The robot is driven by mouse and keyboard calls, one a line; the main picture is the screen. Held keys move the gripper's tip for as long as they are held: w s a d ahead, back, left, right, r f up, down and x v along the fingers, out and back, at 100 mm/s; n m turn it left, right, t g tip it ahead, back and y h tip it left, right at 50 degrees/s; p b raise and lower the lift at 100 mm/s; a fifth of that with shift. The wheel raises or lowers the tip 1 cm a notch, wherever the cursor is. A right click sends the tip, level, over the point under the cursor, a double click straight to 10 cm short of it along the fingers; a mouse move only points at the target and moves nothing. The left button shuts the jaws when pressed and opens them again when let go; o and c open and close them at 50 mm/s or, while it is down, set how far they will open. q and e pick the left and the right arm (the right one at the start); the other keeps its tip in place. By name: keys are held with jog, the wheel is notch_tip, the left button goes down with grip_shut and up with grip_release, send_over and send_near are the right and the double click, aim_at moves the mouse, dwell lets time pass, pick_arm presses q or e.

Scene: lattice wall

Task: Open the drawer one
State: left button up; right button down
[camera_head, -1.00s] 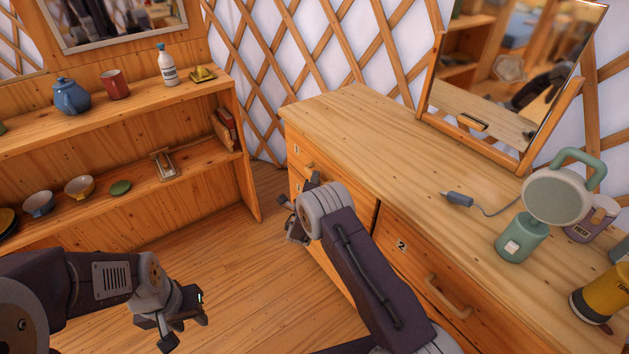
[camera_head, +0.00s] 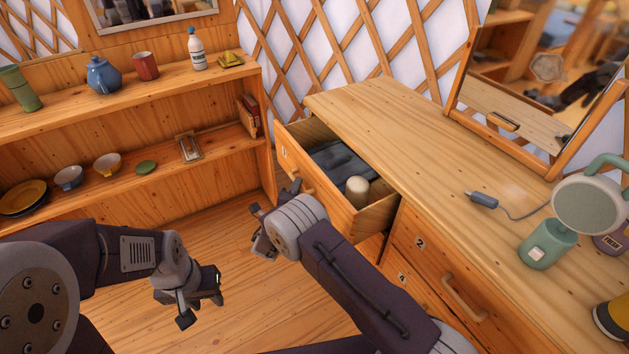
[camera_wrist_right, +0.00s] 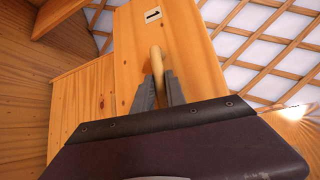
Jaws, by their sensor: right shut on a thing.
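Drawer one (camera_head: 316,188) stands pulled out from the top left of the wooden dresser (camera_head: 400,130). Dark folded cloth (camera_head: 345,160) and a pale cylindrical item (camera_head: 357,190) lie inside it. In the right wrist view its front (camera_wrist_right: 125,75) carries a label "1" and a wooden handle (camera_wrist_right: 157,62). My right gripper (camera_head: 278,207) is at the drawer front; in the wrist view its fingers (camera_wrist_right: 158,90) are shut on the handle. My left gripper (camera_head: 200,305) hangs above the floor at the lower left, away from the dresser; its jaw gap is unclear.
Drawer two (camera_head: 440,265) below the dresser top is shut. A shelf (camera_head: 130,110) with dishes stands left. Floor (camera_head: 235,235) between is clear.

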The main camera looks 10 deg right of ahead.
pick_arm(q)
jog(key=shift+f+b, duration=0.35)
jog(key=shift+f, duration=0.1)
pick_arm(e)
jog(key=s+a, duration=0.2)
jog(key=a, duration=0.3)
jog(key=shift+a, duration=0.35)
jog(key=shift+f, duration=0.1)
jog(key=c, duration=1.4)
grip_release()
jog(key=shift+o, duration=0.2)
